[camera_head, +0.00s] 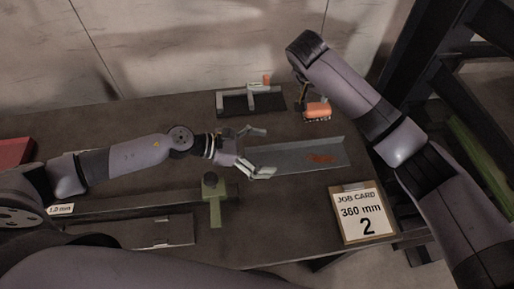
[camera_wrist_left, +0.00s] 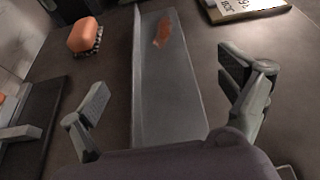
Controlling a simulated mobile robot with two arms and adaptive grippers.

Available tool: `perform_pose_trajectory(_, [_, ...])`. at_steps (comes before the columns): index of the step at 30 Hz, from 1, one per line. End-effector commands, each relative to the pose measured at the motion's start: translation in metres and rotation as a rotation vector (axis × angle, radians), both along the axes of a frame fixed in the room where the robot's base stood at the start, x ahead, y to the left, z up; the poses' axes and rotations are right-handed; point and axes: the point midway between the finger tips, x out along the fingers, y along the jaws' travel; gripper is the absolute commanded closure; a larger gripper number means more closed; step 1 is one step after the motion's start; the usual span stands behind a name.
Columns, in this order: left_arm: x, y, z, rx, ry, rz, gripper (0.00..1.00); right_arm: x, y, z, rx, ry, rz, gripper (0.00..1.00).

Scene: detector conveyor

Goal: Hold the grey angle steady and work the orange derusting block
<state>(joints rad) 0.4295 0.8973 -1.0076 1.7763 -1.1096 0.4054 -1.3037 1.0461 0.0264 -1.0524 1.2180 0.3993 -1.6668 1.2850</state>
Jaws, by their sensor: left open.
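The grey angle (camera_head: 290,157) lies on the dark table, with an orange-brown rust patch (camera_head: 321,158) towards its right end. The angle also shows in the left wrist view (camera_wrist_left: 165,90), running between the finger lines. My left gripper (camera_head: 261,152) is open at the angle's left end, its fingers (camera_wrist_left: 165,100) apart on either side, with gaps visible. The orange derusting block (camera_head: 316,111), bristles underneath, sits behind the angle; it also shows in the left wrist view (camera_wrist_left: 84,36). My right gripper (camera_head: 301,93) hangs close beside the block, mostly hidden by its arm; its fingers are unclear.
A clamp-like fixture on a black base (camera_head: 250,101) stands behind the angle. A green-grey upright piece (camera_head: 213,190) stands front left of it. A job card reading 360 mm, 2 (camera_head: 361,213) lies front right. A red object (camera_head: 14,152) is far left.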

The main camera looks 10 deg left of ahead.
Motion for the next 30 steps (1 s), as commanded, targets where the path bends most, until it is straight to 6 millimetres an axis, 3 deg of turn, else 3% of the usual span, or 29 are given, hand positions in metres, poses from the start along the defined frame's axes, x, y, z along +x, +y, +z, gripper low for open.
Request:
perform_pose_trajectory(9, [0.022,-0.054,-0.023,-0.002,-0.001,-0.001,0.06,0.0,0.0,0.0,0.0,0.0,0.0,0.67])
perform_pose_trajectory(15, [0.031,-0.075,-0.033,-0.001,0.0,-0.001,0.06,0.0,0.0,0.0,0.0,0.0,0.0,0.67])
perform_pose_trajectory(30, [0.035,-0.084,-0.037,0.001,0.0,0.0,0.09,0.0,0.0,0.0,0.0,0.0,0.0,0.67])
